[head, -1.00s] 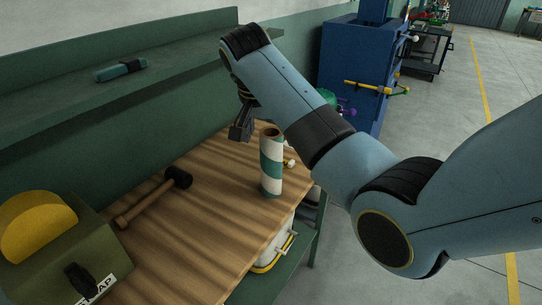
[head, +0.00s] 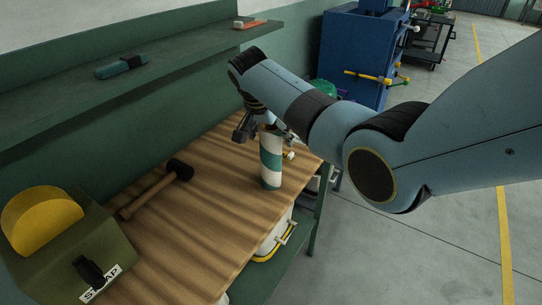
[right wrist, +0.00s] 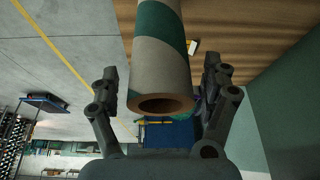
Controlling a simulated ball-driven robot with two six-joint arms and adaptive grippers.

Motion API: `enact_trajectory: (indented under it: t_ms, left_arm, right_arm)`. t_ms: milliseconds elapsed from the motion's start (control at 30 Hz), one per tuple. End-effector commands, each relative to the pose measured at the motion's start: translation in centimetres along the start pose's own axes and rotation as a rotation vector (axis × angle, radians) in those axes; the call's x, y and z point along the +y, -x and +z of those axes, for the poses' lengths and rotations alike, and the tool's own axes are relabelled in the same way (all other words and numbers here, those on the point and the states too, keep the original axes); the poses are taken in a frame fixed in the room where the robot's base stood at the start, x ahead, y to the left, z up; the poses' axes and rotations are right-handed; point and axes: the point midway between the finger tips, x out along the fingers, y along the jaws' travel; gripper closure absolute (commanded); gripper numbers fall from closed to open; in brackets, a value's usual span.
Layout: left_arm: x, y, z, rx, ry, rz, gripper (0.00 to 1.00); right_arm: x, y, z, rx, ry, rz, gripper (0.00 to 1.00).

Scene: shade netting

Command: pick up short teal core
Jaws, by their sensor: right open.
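The short teal core (head: 271,165) is a cardboard tube with teal and off-white spiral bands. It stands upright on the wooden bench near its right edge. My right gripper (head: 264,130) is at the top of the core, open, with a finger showing on each side. In the right wrist view the core (right wrist: 160,50) lies between the two spread fingers, its open brown end towards the camera. Gaps show between the core and both fingers. My left gripper is not in view.
A black-headed mallet (head: 157,188) lies on the bench (head: 200,230) left of the core. A green scrap box (head: 62,250) stands at the front left. A small white piece (head: 289,155) is just right of the core. A shelf (head: 60,95) runs along the wall behind.

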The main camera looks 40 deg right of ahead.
Motion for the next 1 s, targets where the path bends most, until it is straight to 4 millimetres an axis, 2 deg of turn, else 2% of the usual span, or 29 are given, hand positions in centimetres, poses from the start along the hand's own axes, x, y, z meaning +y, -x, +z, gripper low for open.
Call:
enact_trajectory:
  t_ms: [200,233,833,1000]
  left_arm:
    - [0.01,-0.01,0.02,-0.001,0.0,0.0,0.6]
    - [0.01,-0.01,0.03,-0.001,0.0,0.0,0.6]
    - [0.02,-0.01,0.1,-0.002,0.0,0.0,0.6]
    - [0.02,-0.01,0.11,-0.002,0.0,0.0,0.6]
  right_arm:
    - [-0.04,-0.11,-0.04,0.001,0.0,-0.002,0.19]
    - [-0.04,-0.1,-0.04,0.001,0.0,-0.001,0.21]
    - [-0.03,-0.08,-0.03,0.0,0.0,-0.001,1.0]
    - [-0.06,-0.04,-0.08,0.001,0.0,-0.002,1.0]
